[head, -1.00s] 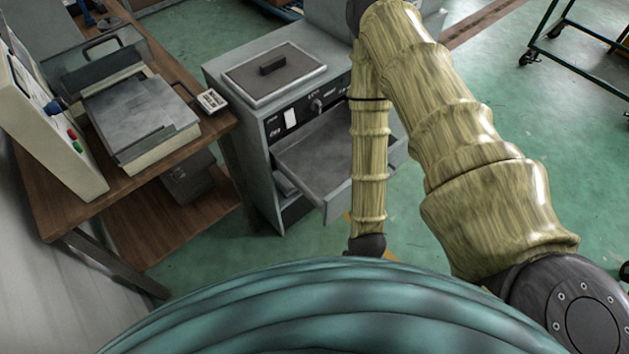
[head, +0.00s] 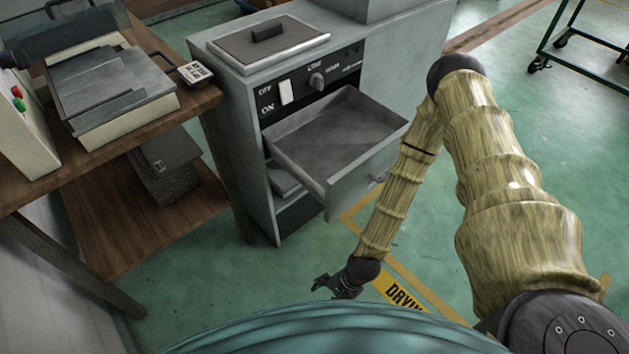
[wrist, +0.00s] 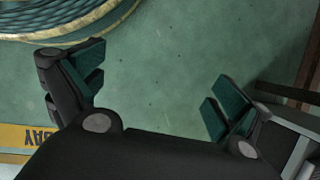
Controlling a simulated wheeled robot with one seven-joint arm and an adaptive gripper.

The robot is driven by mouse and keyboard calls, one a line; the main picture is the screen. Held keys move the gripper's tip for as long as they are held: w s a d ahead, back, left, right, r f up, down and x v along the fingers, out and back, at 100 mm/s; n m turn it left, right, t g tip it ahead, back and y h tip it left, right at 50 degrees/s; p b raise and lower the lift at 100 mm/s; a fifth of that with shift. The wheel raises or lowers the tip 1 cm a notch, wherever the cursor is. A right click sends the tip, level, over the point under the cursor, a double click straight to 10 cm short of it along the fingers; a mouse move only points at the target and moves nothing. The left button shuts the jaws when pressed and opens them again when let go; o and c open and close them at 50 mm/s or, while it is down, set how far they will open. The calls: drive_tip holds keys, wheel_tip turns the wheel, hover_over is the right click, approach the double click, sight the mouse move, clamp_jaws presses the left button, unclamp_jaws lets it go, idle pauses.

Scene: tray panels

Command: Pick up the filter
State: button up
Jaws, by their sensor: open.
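My gripper (head: 338,287) hangs low over the green floor, in front of and below the pulled-out drawer (head: 357,193) of the grey cabinet. In the wrist view my gripper (wrist: 158,84) has its fingers wide apart with only bare floor between them. I cannot surely identify the filter. A grey ridged piece (head: 283,179) shows in the opening under the drawer, partly hidden, and may be it. A dark stacked block (head: 166,168) lies on the lower shelf of the wooden bench. The drawer looks empty.
The grey cabinet (head: 237,120) has a handled lid (head: 268,38) on top. The wooden bench (head: 98,150) with a flat machine (head: 112,92) stands at left. A dark green cart frame (head: 572,50) is at the far right. Floor around the gripper is clear, with yellow marking (head: 398,288).

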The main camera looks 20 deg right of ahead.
drive_tip(key=w+f+m+t+b, duration=0.1)
drive_tip(key=w+f+m+b, duration=0.1)
drive_tip(key=w+f+b, duration=0.25)
drive_tip(key=m+t+y+b, duration=0.1)
drive_tip(key=m+t+b, duration=1.05)
drive_tip(key=b, duration=0.85)
approach(298, 188)
drive_tip(key=shift+m+g, duration=0.55)
drive_tip(key=shift+m, duration=0.1)
drive_tip(key=x, duration=0.4)
drive_tip(key=shift+w+r, duration=0.25)
drive_tip(key=shift+w, duration=0.3)
drive_tip(key=w+d+r+m+t+b, duration=0.1)
drive_tip(key=w+d+r, duration=0.1)
drive_tip(key=w+d+r+m+b, duration=0.1)
drive_tip(key=w+d+r, duration=0.1)
drive_tip(key=d+r, duration=0.1)
drive_tip(key=shift+w+r+t+b, duration=0.2)
drive_tip(key=shift+w+t+b, duration=0.1)
drive_tip(key=shift+t, duration=0.1)
drive_tip(key=shift+f, duration=0.1)
